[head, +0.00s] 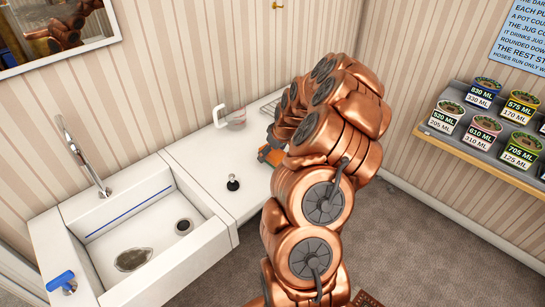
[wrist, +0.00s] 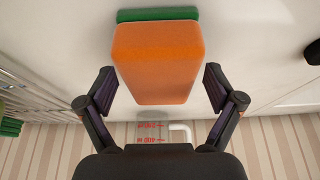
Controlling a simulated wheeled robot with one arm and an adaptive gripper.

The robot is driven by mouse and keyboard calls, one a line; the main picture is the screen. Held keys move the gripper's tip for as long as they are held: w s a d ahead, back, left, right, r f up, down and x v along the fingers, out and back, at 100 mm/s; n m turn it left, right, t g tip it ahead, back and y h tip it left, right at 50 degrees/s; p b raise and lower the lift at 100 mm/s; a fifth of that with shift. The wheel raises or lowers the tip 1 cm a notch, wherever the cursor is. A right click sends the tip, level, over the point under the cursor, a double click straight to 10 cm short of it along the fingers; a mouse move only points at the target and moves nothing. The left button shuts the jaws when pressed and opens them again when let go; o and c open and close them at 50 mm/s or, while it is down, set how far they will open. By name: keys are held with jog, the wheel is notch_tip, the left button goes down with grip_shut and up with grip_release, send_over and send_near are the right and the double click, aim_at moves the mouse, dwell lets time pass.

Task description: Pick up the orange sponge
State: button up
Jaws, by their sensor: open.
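The orange sponge (wrist: 157,62) with a green layer along its far edge fills the upper middle of the wrist view. It rests on the white counter (wrist: 255,60). My gripper (wrist: 159,86) is open and empty, with one finger on each side of the sponge's near end and a gap on both sides. In the head view a small orange patch, seemingly the sponge (head: 273,156), shows beside my copper arm. The arm hides most of that spot and my gripper there.
A clear measuring jug (head: 236,118) with a white handle stands at the wall. A black knobbed stopper (head: 233,183) stands on the counter, left of my arm. The white sink (head: 140,245) lies further left. A wire rack (head: 270,105) is partly hidden behind my arm. Shelved cans (head: 489,85) are right.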

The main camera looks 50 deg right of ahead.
jog(key=shift+f, duration=0.15)
jog(key=shift+c, duration=0.4)
jog(key=c, duration=1.2)
